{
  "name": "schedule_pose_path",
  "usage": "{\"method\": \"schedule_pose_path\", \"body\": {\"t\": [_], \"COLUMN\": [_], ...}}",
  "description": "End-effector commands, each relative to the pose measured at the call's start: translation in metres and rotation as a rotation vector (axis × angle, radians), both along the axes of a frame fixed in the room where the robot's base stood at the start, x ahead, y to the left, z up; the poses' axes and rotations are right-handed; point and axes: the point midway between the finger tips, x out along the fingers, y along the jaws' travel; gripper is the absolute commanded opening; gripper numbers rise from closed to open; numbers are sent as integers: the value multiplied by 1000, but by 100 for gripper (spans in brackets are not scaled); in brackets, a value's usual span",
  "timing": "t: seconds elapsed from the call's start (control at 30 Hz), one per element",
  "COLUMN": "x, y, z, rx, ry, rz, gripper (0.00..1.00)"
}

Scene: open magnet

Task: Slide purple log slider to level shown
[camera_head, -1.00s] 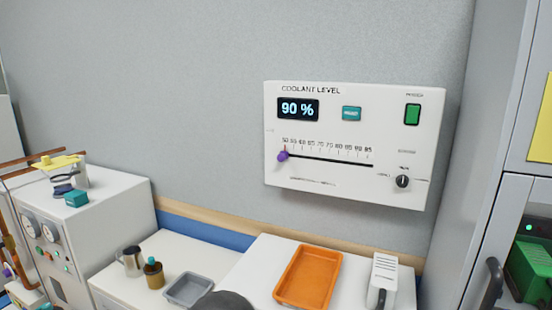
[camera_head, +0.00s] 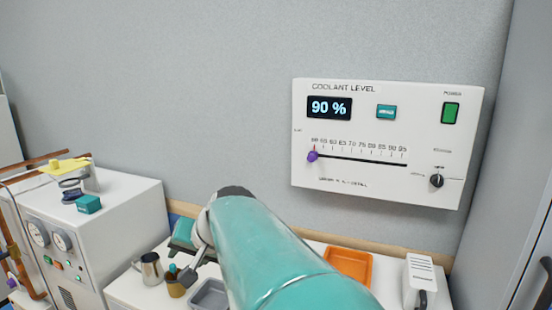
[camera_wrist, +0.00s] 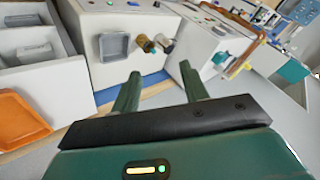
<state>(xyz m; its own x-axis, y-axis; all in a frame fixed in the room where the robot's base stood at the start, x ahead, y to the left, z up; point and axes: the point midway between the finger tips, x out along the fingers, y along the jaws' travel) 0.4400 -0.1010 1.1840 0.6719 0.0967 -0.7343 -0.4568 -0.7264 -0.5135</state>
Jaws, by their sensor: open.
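The purple slider knob (camera_head: 313,156) sits at the left end of a black horizontal slot on the white coolant level panel (camera_head: 340,178). A scale of small numbers runs above the slot, and the panel's display (camera_head: 329,108) reads 90 %. My gripper shows in the wrist view (camera_wrist: 162,88) with its two green fingers apart and nothing between them. In the head view my teal arm rises from the bottom, below and left of the panel, apart from the knob. The panel does not show in the wrist view.
An orange tray (camera_head: 348,263), a grey tray (camera_head: 209,297) and a metal mug (camera_head: 150,268) stand on the white counter below. A white device (camera_head: 420,280) stands at its right. A grey cabinet (camera_head: 520,200) borders the panel's right side. The wall left of the panel is bare.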

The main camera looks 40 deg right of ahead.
Motion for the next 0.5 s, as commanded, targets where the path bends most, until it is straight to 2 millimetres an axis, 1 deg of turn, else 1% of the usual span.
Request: {"method": "schedule_pose_path", "body": {"t": [0.03,0.07,0.1,0.17,0.2,0.23,0.27,0.3,0.37,0.4,0.47,0.5], "x": [13,21,27,32,34,34,34,32,27,20,8,-1], "y": [-29,-43,-66,-101,-126,-145,-165,-192,-233,-262,-302,-328], "z": [7,11,19,29,36,41,46,53,63,69,78,84], "rx": [53,82,108,136,155,169,182,199,224,238,258,269], "ry": [-33,-57,-87,-131,-162,-187,-213,-247,-301,-339,-396,-434], "rz": [-77,-116,-162,-227,-270,-304,-338,-383,-449,-495,-559,-601], "gripper": [45,45,45,45,45,45,45,45,45,45,45,45]}}
